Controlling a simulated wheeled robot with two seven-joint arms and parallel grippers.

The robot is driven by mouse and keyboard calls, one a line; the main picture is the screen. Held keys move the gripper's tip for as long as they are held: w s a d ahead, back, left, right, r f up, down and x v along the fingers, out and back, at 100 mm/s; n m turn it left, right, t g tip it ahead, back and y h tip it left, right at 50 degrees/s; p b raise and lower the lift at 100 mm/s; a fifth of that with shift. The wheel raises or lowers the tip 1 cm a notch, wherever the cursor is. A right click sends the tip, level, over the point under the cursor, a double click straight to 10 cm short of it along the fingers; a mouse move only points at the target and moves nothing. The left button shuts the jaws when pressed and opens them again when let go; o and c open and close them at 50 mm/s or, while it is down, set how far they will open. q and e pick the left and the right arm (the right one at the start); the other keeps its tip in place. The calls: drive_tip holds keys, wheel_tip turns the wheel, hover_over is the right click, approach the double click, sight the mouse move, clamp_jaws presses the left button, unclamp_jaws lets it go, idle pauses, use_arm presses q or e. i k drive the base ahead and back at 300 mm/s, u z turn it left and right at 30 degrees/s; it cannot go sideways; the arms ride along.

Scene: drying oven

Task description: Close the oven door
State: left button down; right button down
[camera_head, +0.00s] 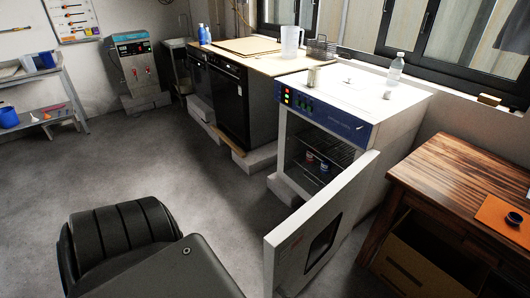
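The drying oven (345,112) is a white box with a blue control panel, standing right of centre. Its door (318,240) is white with a dark window and stands wide open, swung out toward me from the oven's right side. The open chamber shows wire racks with a couple of small jars (324,166) on one. Dark parts of my own body fill the lower left of the view. Neither of my grippers can be made out.
A wooden table (450,180) with an orange mat stands right of the oven. A counter (262,62) with a black appliance (222,98) below it is behind, to the left. The grey floor left of the door is free.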

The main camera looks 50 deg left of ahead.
sight(295, 251)
drive_tip(key=u, duration=0.95)
drive_tip(key=i, duration=0.5)
drive_tip(key=z, duration=0.3)
drive_tip(key=k, duration=0.65)
drive_tip(key=z, duration=0.6)
drive_tip(key=k, duration=0.6)
drive_tip(key=u, duration=0.3)
drive_tip(key=i, duration=0.6)
drive_tip(key=u, duration=0.25)
